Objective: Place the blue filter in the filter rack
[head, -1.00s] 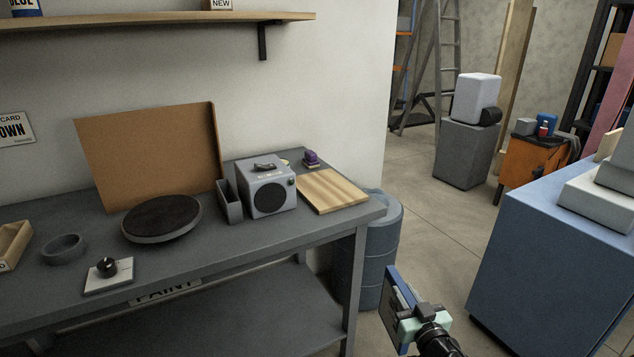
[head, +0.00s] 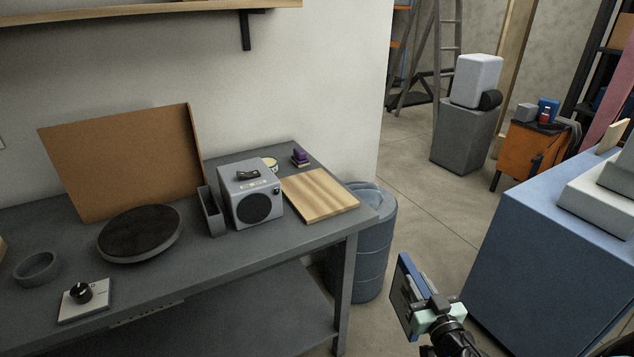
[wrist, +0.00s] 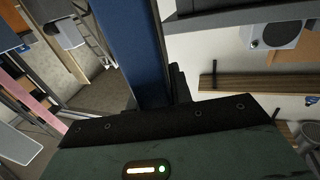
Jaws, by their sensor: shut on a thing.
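The blue filter (head: 406,290), a flat dark panel with a blue edge, is held upright and slightly tilted in my gripper (head: 424,314) at the lower middle of the head view. In the wrist view the filter (wrist: 130,42) is a long blue strip rising from my gripper's dark edge. My gripper is shut on it, in the air right of the workbench and apart from it. No rack is clearly recognisable; a narrow grey open-topped holder (head: 211,212) stands on the bench beside a grey box with a round dark front (head: 250,195).
The grey workbench (head: 240,260) also bears a round dark turntable (head: 140,232), a brown board (head: 120,160), a wooden board (head: 319,195) and a dial (head: 82,298). A blue-grey barrel (head: 370,245) stands at its right end. A blue cabinet (head: 540,260) is at right. Floor shows between them.

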